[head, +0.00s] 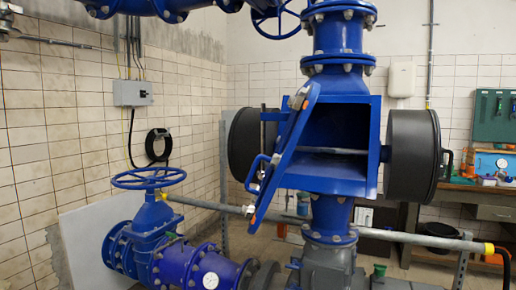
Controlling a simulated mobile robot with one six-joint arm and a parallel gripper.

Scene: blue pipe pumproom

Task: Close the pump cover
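The pump cover (284,152) is a blue plate with bolts along its edge, seen nearly edge-on. It stands open at the left front of the blue pump housing (374,140). A blue bar handle (254,174) sits on the cover's left, outer side. The housing's dark interior shows to the right of the cover, with a thin rod across it. The cover hides the left part of the opening and part of the left black drum. My gripper is not in view.
Black drums (413,145) flank the housing. A grey horizontal pipe (400,237) crosses below it. A workbench (482,197) is at back right.

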